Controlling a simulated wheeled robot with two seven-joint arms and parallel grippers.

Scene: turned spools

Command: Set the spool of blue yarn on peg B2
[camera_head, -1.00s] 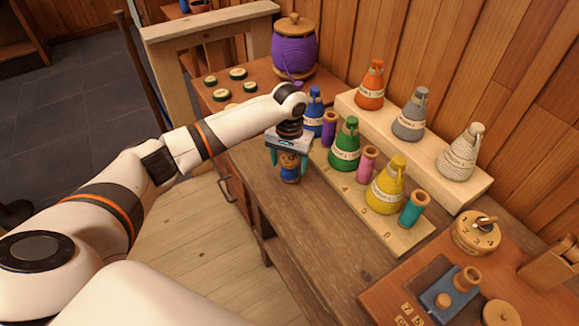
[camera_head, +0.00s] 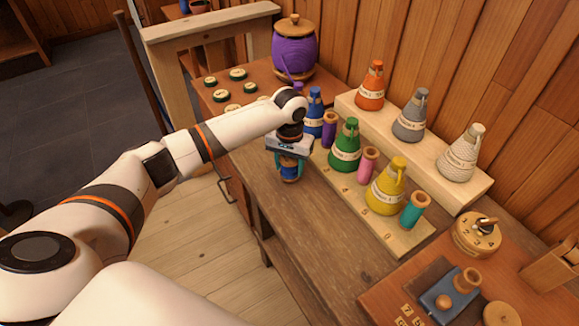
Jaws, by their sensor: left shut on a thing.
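The spool of blue yarn (camera_head: 290,173) has wooden ends and stands upright near the front edge of the wooden bench, left of the pegboard. My left gripper (camera_head: 289,166) comes down over it from above and is shut on it, hiding its upper part. A long pale pegboard (camera_head: 404,238) holds blue, green and yellow cones, with purple, pink and teal spools beside them. I cannot read which peg is B2; the small marks on the board are too blurred. My right gripper is not in view.
A raised pale shelf (camera_head: 468,187) behind holds orange, grey and cream cones. A purple yarn barrel (camera_head: 294,50) stands at the back left near several dark discs. A wooden dial (camera_head: 476,232) and a blue block (camera_head: 449,294) are at the right. The bench front (camera_head: 318,235) is clear.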

